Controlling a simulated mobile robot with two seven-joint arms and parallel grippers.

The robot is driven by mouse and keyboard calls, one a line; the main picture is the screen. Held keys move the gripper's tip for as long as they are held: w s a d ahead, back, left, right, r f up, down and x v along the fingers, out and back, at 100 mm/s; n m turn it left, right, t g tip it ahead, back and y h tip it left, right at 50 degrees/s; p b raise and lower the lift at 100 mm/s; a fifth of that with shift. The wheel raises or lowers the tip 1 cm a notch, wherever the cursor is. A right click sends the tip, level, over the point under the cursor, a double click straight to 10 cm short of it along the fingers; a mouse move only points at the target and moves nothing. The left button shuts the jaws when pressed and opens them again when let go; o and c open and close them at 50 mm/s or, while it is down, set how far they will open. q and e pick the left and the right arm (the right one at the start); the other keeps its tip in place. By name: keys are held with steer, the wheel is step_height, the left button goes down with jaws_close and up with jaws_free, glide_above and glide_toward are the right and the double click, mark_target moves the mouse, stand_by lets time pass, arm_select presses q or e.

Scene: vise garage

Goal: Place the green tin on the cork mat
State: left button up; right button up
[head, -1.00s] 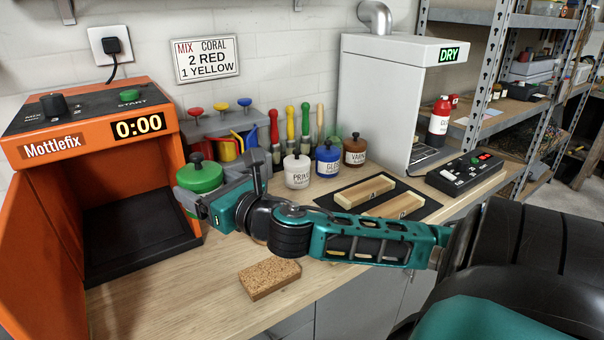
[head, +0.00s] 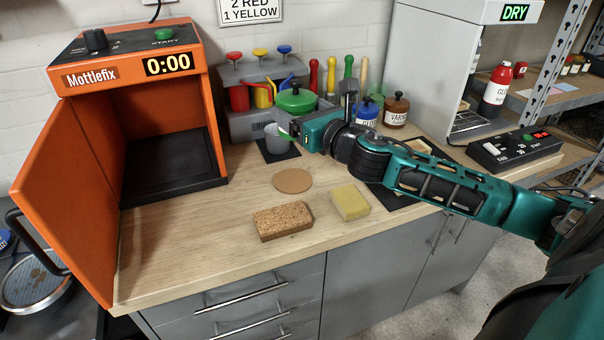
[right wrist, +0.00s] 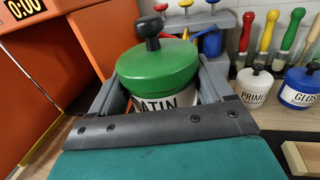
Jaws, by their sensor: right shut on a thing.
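The green tin (head: 296,101) has a green lid with a black knob; in the right wrist view its lid (right wrist: 158,68) and part of a white "SATIN" label show. My right gripper (head: 291,122) is shut around the tin's sides, a finger on each side in the wrist view. In the head view the gripper hides most of the tin's body, so its height over the counter is hard to judge. The cork mat (head: 292,181) is a flat, round, bare tan disc on the counter, nearer the front than the tin. My left gripper is not in view.
A brown cork block (head: 283,220) and a yellow sponge (head: 350,202) lie just in front of the mat. A small grey cup (head: 278,140) stands behind it. The open orange Mottlefix machine (head: 140,110) is left; a brown-lidded varnish tin (head: 396,111) is back right.

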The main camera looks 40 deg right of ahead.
step_height(320, 180, down, 11)
steer(key=b, duration=0.3)
steer(key=shift+f, duration=0.15)
steer(key=shift+f+b, duration=0.95)
steer(key=shift+f, duration=0.85)
steer(key=shift+f, duration=0.15)
steer(key=o, duration=1.3)
steer(key=shift+f, duration=0.1)
steer(key=shift+o, duration=0.2)
steer(key=shift+r, duration=0.25)
steer(key=shift+s+f, duration=0.15)
steer(key=shift+s, duration=0.2)
steer(key=s+b, duration=0.1)
steer(key=s, duration=1)
steer(key=shift+s, duration=0.2)
